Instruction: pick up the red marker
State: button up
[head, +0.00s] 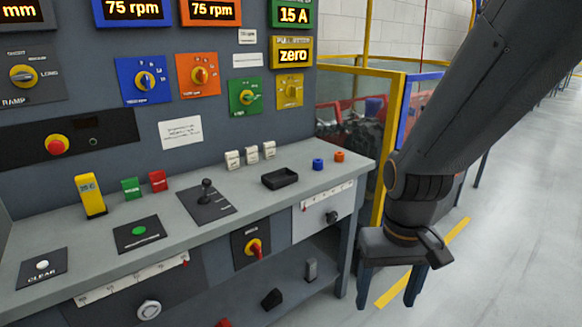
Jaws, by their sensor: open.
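The red marker (158,181) looks like a small upright red block with pale lettering. It stands on the grey desk top (205,240), left of the middle, beside a similar green block (130,188) and apart from it. My gripper (388,300) hangs at the right of the head view, past the right end of the desk. Its two fingers point down, spread apart, with nothing between them. It is far to the right of the red marker and not touching it.
A taller yellow block (90,196) stands left of the green one. A joystick panel (206,200), white blocks (250,155) and a black tray (280,179) lie rightward along the desk. The upright control panel (215,130) rises behind. Open floor (500,270) lies right.

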aim_at(158, 179)
jog(key=u, duration=1.2)
